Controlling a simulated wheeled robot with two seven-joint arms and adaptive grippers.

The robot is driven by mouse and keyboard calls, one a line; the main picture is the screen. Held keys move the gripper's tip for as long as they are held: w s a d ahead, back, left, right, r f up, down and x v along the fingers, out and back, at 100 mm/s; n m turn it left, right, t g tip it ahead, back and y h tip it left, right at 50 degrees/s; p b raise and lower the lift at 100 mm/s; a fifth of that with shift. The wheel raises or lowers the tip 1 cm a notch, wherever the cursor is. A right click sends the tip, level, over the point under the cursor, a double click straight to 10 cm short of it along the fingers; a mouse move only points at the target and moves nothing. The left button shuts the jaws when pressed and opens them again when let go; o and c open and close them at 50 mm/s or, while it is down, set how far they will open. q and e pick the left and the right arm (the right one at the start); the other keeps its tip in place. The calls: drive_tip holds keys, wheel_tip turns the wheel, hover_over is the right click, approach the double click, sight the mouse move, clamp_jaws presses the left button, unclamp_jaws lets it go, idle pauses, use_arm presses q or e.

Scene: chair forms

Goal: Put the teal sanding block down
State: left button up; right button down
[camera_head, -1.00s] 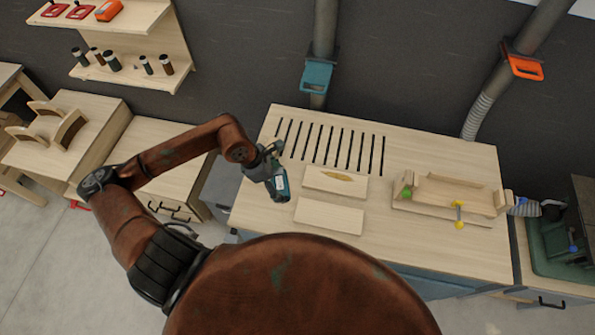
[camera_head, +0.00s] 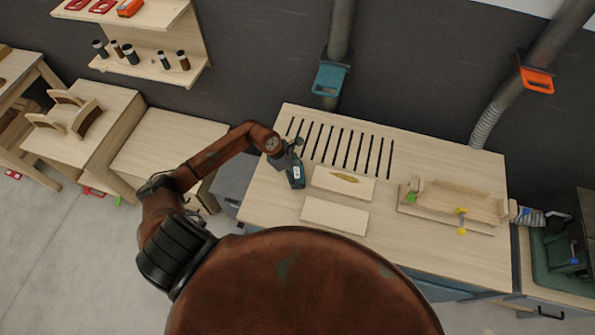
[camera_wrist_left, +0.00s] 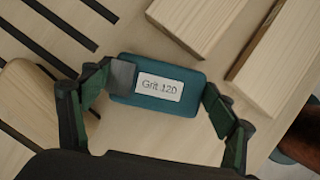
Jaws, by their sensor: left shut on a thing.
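The teal sanding block (camera_head: 297,177) is in my left gripper (camera_head: 294,168), over the left part of the workbench (camera_head: 270,208). In the left wrist view the block (camera_wrist_left: 190,102) lies across between the two fingers of my left gripper (camera_wrist_left: 160,95), with its white "Grit 120" label facing the camera. The fingers are shut on its two ends. I cannot tell whether its underside touches the bench top. My right gripper is not in view.
Two pale boards, a rear one (camera_head: 330,181) and a front one (camera_head: 335,217), lie right of the block. Dark slots (camera_head: 340,147) run behind it. A wooden jig (camera_head: 455,203) with green and yellow knobs sits farther right. Bare bench top lies left of the block.

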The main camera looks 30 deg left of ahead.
use_arm(q)
drive_tip(key=shift+f, duration=0.1)
drive_tip(key=o, duration=0.7)
drive_tip(key=shift+c, duration=0.2)
drive_tip(key=o, duration=0.4)
drive_tip(key=shift+o, duration=0.2)
